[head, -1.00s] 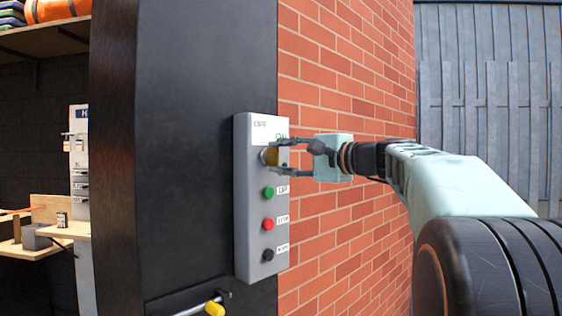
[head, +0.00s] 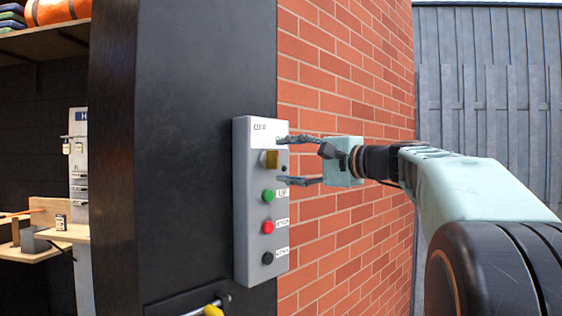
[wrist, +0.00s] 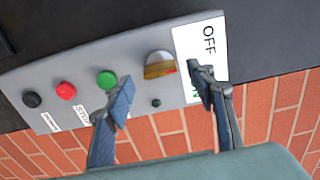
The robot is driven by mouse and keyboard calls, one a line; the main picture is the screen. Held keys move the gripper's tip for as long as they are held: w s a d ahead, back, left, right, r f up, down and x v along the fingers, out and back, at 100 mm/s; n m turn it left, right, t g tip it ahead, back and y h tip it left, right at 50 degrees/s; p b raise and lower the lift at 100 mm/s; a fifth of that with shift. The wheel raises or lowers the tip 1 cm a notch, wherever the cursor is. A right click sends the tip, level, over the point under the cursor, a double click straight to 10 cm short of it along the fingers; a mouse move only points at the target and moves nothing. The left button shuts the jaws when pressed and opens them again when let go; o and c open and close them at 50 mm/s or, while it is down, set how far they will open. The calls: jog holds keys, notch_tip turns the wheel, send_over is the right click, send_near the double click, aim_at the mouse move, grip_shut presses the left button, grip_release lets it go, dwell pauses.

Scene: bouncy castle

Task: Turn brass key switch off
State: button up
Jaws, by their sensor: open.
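The brass key switch (head: 270,160) sits near the top of a grey control box, below an OFF/ON label (wrist: 207,55). It also shows in the wrist view (wrist: 159,65), where its raised grip lies near the label's edge. In the head view the grip appears upright. My gripper (head: 283,161) is open, its two fingers apart above and below the switch's level, just to the right of it. In the wrist view my gripper (wrist: 163,97) has one finger near the label and the other near the green button. The fingers appear clear of the switch.
The grey box (head: 242,220) also carries a green button (head: 268,194), a red button (head: 267,226) and a black button (head: 267,258). It is mounted on a black post (head: 200,130) beside a brick wall (head: 335,235). A yellow-ended handle (head: 213,310) is below.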

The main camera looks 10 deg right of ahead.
jog(key=v, duration=0.9)
jog(key=shift+s+d, duration=0.2)
jog(key=shift+s, duration=0.1)
